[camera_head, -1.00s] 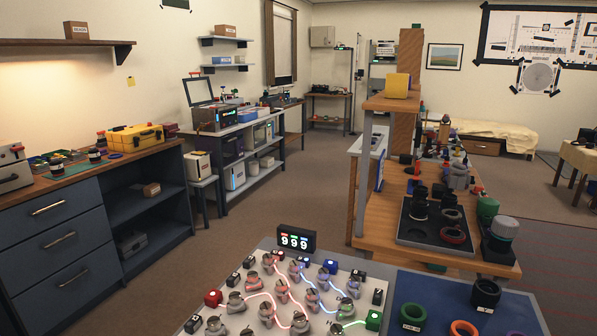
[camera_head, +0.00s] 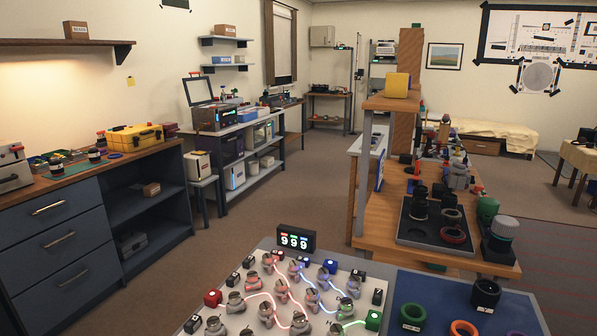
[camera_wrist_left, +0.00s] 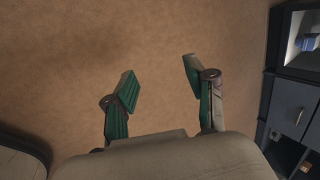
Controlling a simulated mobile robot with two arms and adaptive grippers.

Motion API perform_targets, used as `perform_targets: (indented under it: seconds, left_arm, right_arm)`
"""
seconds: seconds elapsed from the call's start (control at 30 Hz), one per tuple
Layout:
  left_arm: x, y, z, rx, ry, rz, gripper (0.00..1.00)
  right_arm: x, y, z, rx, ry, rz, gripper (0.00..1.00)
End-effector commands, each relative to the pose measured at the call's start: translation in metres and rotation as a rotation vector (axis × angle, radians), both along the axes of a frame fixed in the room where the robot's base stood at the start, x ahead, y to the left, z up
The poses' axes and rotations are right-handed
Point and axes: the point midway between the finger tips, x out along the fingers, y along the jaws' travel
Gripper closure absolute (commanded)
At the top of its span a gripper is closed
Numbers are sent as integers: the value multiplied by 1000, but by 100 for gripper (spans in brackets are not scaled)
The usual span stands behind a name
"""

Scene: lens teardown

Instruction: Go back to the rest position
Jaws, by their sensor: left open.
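My left gripper (camera_wrist_left: 158,88) shows in the left wrist view with its two green-padded fingers spread apart. It is open and empty, and brown floor (camera_wrist_left: 160,35) lies behind it. Neither gripper shows in the head view, and my right gripper is in no view.
A table with a white board (camera_head: 350,281) of small grey parts and a blue mat (camera_head: 405,284) stands close in front. A wooden workbench (camera_head: 375,214) is behind it to the right. Dark blue drawers (camera_head: 50,225) stand at left, and also at right in the wrist view (camera_wrist_left: 289,104). Open floor (camera_head: 270,190) lies between.

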Motion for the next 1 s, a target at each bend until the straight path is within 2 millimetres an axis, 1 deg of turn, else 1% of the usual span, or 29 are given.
perform_targets:
  seconds: [0.03,0.07,0.1,0.17,0.2,0.27,0.3,0.37,0.4,0.47,0.5,0.6,0.67,0.7,0.73,0.8,0.93,1.0]
  left_arm:
    - [-6,-40,-22,-56,-1,16,44]
    - [-9,-61,-32,-85,-1,25,44]
    - [-13,-89,-45,-122,-1,37,44]
    - [-18,-132,-61,-179,-1,54,44]
    - [-21,-161,-71,-215,-2,65,44]
    - [-25,-203,-83,-269,-2,82,44]
    - [-27,-229,-90,-302,-2,92,44]
    - [-29,-264,-97,-345,-2,106,44]
    - [-30,-286,-101,-372,-3,113,44]
    - [-31,-315,-104,-409,-2,124,44]
    - [-32,-333,-106,-431,-2,131,44]
    - [-33,-374,-109,-481,-2,147,44]
    - [-33,-398,-110,-509,-2,156,44]
    - [-33,-410,-107,-524,-2,160,44]
    - [-33,-402,-90,-514,-2,158,44]
    - [-33,-401,-75,-512,-3,157,44]
    - [-33,-401,-55,-513,-2,157,44]
    - [-33,-401,-49,-512,-2,156,44]
  right_arm:
    - [0,0,0,0,0,0,60]
    - [0,0,0,0,0,0,60]
    - [0,0,0,0,0,0,60]
    - [0,0,0,0,0,0,60]
    - [0,0,0,0,0,0,60]
    - [0,0,0,0,0,0,60]
    - [0,0,0,0,0,0,60]
    - [0,0,0,1,0,0,60]
    - [0,0,0,1,0,0,60]
    - [0,0,0,1,0,0,60]
    - [0,0,0,1,0,0,60]
    - [0,0,0,1,0,0,60]
    - [0,1,0,1,0,0,60]
    - [0,1,3,1,0,0,60]
    - [0,1,20,1,1,0,60]
    - [0,2,35,2,1,-1,60]
    - [0,2,55,2,0,-1,60]
    - [0,2,61,2,0,-1,60]
